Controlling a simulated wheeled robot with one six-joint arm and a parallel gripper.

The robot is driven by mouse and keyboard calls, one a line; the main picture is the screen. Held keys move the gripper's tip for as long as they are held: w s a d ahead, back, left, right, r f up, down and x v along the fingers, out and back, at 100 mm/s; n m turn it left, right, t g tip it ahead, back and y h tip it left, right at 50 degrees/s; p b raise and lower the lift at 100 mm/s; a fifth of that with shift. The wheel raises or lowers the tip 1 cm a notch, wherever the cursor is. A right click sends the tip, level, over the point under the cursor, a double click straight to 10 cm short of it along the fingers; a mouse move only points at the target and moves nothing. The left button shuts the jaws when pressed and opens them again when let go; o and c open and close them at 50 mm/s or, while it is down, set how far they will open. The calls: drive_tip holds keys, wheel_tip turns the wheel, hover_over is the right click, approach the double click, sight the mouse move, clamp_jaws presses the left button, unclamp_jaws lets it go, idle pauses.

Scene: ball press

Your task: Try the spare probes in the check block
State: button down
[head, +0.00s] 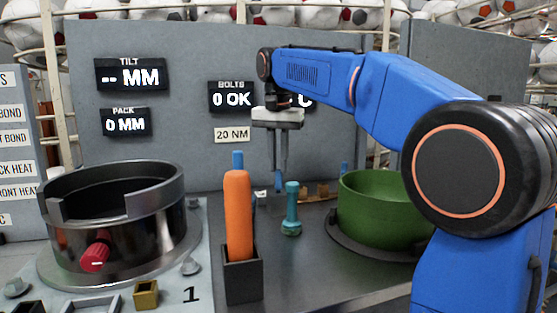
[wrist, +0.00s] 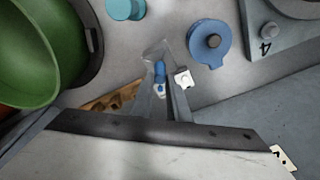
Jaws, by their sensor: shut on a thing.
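My gripper (head: 279,172) hangs fingers-down over the back of the bench. It is shut on a small blue probe (head: 278,181), whose lower end sticks out below the fingertips. In the wrist view the blue probe (wrist: 160,72) shows between the fingers, with a pale tip. A small white block (wrist: 183,78) with a dark spot on top is close beside the right finger; I cannot tell for sure if it is the check block. A brown holder with holes (wrist: 104,103) lies left of the gripper, partly hidden by it. It also shows in the head view (head: 318,191).
A teal stand (head: 291,212) is in front of the gripper. A green bowl (head: 372,215) is at right. An orange tool (head: 238,215) stands in a black holder (head: 243,275). A dark ring-shaped press (head: 120,215) is at left. A blue disc (wrist: 203,53) lies beyond the white block.

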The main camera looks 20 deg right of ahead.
drive_tip(key=shift+f, duration=0.2)
drive_tip(key=c, duration=1.6)
unclamp_jaws()
drive_tip(key=r, duration=0.4)
drive_tip(key=s+r, duration=0.1)
drive_tip(key=r, duration=0.6)
drive_tip(key=shift+s+a+r, duration=0.15)
drive_tip(key=shift+a+r, duration=0.1)
drive_tip(key=shift+r, duration=0.15)
